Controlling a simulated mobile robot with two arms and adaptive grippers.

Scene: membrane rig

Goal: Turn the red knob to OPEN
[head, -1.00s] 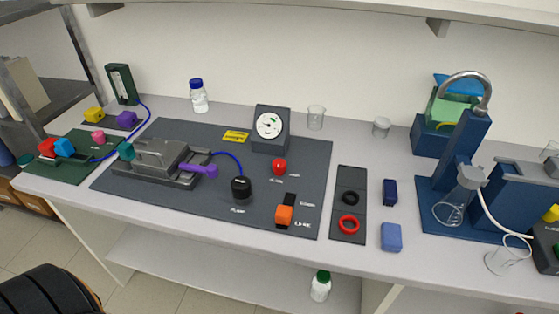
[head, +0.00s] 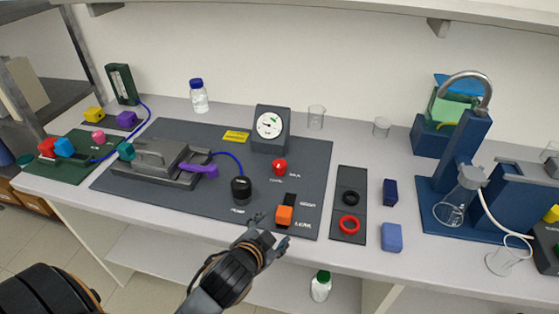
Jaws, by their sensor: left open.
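The red knob (head: 279,167) stands on the dark grey rig panel (head: 215,205), below the pressure gauge (head: 270,127). Small white lettering lies beside and below it, too small to read. My left gripper (head: 271,231) is open and empty at the panel's front edge, with its fingers toward the orange knob (head: 284,215). It is in front of the red knob and apart from it. I cannot tell whether it touches the orange knob. My right gripper is not in view.
A black knob (head: 241,189) stands left of the orange one. A grey clamped cell (head: 160,163) with a purple lever (head: 203,170) sits further left. A dark tray with black and red rings (head: 349,225) lies right of the panel. Blue blocks (head: 391,237) are beyond it.

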